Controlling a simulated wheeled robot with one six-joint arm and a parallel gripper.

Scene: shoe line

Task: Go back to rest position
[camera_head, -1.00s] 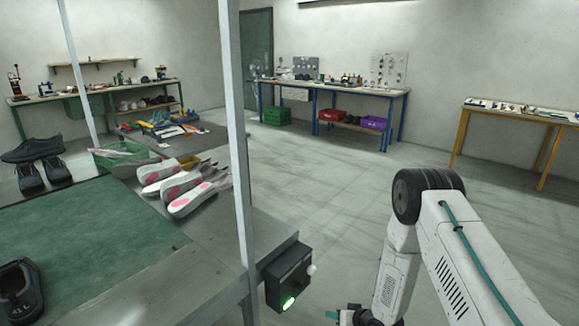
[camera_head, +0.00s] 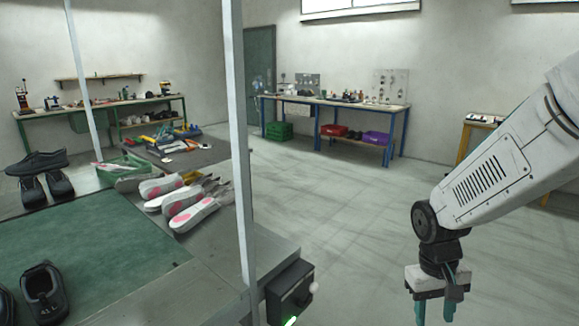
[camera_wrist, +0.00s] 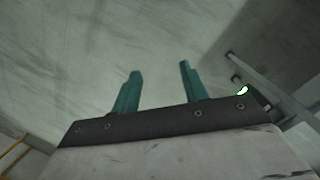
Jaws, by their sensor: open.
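My gripper (camera_head: 434,310) hangs at the lower right of the head view, below my white arm, with its teal fingers pointing down over open floor. In the wrist view the two teal fingers (camera_wrist: 157,85) stand apart with nothing between them but grey floor. The gripper is open and empty. It is to the right of the workbench and touches nothing that I can see.
The near bench with a green mat (camera_head: 85,250) carries black shoes (camera_head: 45,295) and pale shoe lasts (camera_head: 185,200). A metal post (camera_head: 240,150) and a black box with a green light (camera_head: 290,292) stand at its right edge. Blue-legged tables (camera_head: 335,103) stand at the back. The middle floor is clear.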

